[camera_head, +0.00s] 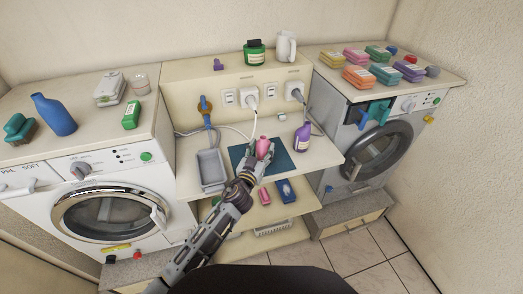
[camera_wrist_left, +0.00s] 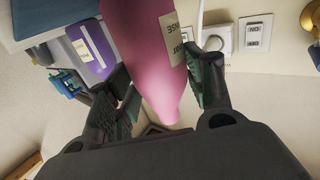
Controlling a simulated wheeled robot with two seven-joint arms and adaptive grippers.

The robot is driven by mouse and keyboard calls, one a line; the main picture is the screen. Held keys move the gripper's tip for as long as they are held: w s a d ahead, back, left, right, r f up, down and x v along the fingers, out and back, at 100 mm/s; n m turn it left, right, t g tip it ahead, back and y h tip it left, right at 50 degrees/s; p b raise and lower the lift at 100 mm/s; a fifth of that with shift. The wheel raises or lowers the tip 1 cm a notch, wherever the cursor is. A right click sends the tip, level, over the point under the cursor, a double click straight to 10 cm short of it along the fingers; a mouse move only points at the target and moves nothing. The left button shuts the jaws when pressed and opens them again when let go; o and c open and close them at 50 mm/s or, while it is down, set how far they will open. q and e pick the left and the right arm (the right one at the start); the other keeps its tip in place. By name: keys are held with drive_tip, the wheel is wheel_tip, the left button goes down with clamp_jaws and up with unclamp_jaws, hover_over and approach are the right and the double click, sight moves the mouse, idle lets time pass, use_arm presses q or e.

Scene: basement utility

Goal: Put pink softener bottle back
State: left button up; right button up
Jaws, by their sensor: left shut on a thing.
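The pink softener bottle (camera_head: 262,147) is in my left gripper (camera_head: 256,156) over the dark teal mat (camera_head: 284,160) on the middle shelf. In the left wrist view the pink bottle (camera_wrist_left: 150,50) fills the centre, with a pale label on its side. The fingers of my left gripper (camera_wrist_left: 165,95) are shut on it, one on each side. Whether the bottle touches the mat cannot be told. My right gripper does not show in either view.
A purple bottle (camera_head: 302,137) stands right of the mat, and a grey tray (camera_head: 211,168) lies left of it. White cables run to the sockets behind. A lower shelf holds small pink and blue items. Washing machines (camera_head: 110,213) flank the shelf.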

sight(261, 151)
use_arm(q)
drive_tip(key=o, duration=1.3)
drive_tip(key=shift+c, duration=0.2)
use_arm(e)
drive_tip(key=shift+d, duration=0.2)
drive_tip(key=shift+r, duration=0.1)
use_arm(q)
drive_tip(key=shift+s+r, duration=0.1)
drive_tip(key=shift+v, duration=2.05)
drive_tip(key=shift+b+v, duration=0.3)
drive_tip(key=shift+v, duration=1.45)
drive_tip(key=shift+b+v, duration=0.3)
drive_tip(key=shift+v, duration=1.85)
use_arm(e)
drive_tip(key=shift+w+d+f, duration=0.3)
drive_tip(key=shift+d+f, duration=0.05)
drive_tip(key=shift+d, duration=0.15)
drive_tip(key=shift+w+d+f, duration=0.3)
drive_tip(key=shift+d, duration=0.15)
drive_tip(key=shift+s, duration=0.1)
